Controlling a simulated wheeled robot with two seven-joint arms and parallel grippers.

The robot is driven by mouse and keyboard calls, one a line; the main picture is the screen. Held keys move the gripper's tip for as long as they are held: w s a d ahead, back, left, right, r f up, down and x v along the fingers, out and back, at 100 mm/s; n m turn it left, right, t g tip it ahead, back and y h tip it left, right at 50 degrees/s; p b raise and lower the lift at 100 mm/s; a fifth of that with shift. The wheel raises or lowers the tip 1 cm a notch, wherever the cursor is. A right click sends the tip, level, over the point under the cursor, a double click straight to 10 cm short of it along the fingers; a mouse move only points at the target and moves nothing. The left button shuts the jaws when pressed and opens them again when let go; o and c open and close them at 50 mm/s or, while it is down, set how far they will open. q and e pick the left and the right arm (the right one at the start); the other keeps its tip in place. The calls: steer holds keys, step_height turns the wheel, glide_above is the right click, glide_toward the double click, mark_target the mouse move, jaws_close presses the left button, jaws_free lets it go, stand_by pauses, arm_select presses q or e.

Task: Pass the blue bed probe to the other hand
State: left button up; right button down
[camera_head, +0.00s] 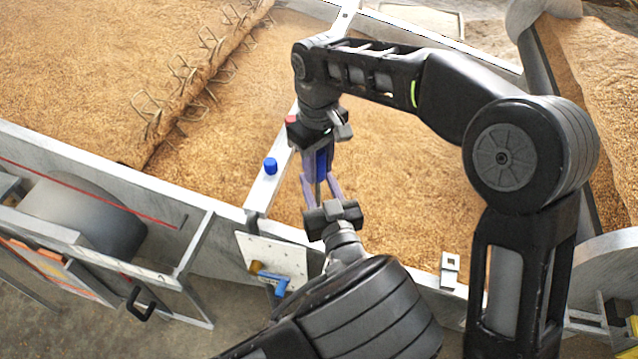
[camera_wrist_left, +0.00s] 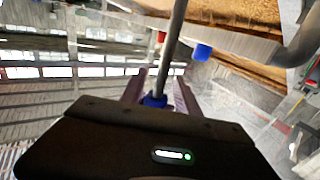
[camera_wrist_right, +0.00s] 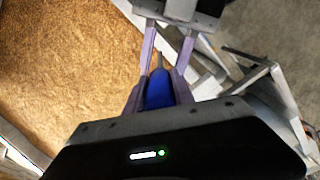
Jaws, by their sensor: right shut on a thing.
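The blue bed probe (camera_head: 321,162) is held upright in the jaws of my right gripper (camera_head: 318,150), which points down. In the right wrist view its blue body (camera_wrist_right: 159,90) lies between my right fingers, with a thin grey tip past it. My left gripper (camera_head: 322,190) points up from below, its fingers spread around the lower part of the probe, not visibly pressed on it. The left fingers also show at the top of the right wrist view (camera_wrist_right: 168,45). In the left wrist view a grey rod and a bit of blue (camera_wrist_left: 155,101) show between the left fingers.
A blue cap (camera_head: 270,166) and a red cap (camera_head: 291,119) sit by the metal divider. Grain fills the beds on both sides. A white plate (camera_head: 262,250) with a blue-handled valve (camera_head: 275,284) is near my left arm. A metal rail runs in front.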

arm_select(q)
jaws_close()
stand_by(0.4)
arm_select(e)
steer(key=c, duration=1)
jaws_free()
steer(key=shift+r, duration=3.75)
